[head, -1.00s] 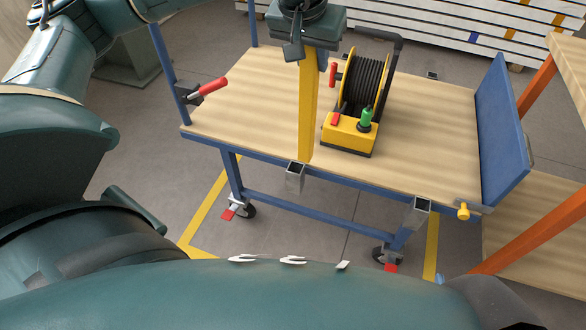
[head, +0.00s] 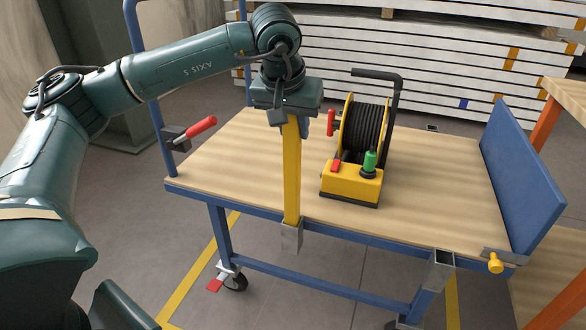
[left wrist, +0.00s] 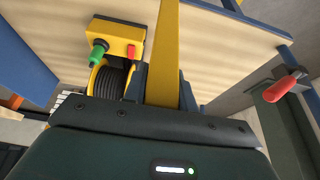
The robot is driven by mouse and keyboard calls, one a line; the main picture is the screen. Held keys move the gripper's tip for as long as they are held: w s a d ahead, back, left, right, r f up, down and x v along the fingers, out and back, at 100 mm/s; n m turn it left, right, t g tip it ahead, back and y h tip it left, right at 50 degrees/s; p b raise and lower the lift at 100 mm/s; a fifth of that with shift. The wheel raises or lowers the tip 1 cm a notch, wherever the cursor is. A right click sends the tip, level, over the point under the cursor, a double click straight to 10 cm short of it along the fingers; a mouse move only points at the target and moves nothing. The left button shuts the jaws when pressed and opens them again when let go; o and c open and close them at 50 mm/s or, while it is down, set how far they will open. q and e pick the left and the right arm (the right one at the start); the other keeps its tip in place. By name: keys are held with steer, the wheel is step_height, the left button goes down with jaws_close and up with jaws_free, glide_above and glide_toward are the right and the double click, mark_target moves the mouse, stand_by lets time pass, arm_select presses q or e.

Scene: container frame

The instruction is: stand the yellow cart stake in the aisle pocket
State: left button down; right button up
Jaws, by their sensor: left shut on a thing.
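The yellow cart stake (head: 292,170) hangs upright from my left gripper (head: 290,112), which is shut on its upper end. The stake's lower end meets the mouth of a grey metal pocket (head: 291,238) on the cart's near long side. It looks in line with that pocket; I cannot tell how deep it reaches inside. A second, empty pocket (head: 440,262) is at the near right part of the same side. In the left wrist view the stake (left wrist: 166,45) runs up from between the fingers (left wrist: 163,92). My right gripper is not in view.
The cart's wooden deck (head: 225,165) carries a cable reel (head: 368,130) on a yellow base, close right of the stake. A red-handled clamp (head: 200,128) is on the left post. A blue end panel (head: 525,165) stands at the right. White stacked boards (head: 420,60) lie behind.

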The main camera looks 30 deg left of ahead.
mark_target(293, 157)
arm_select(q)
steer(key=shift+f, duration=0.9)
step_height(293, 157, down, 4)
steer(key=shift+f+b, duration=0.25)
steer(key=shift+b, duration=0.8)
steer(key=shift+f, duration=0.45)
steer(key=c, duration=1.1)
jaws_free()
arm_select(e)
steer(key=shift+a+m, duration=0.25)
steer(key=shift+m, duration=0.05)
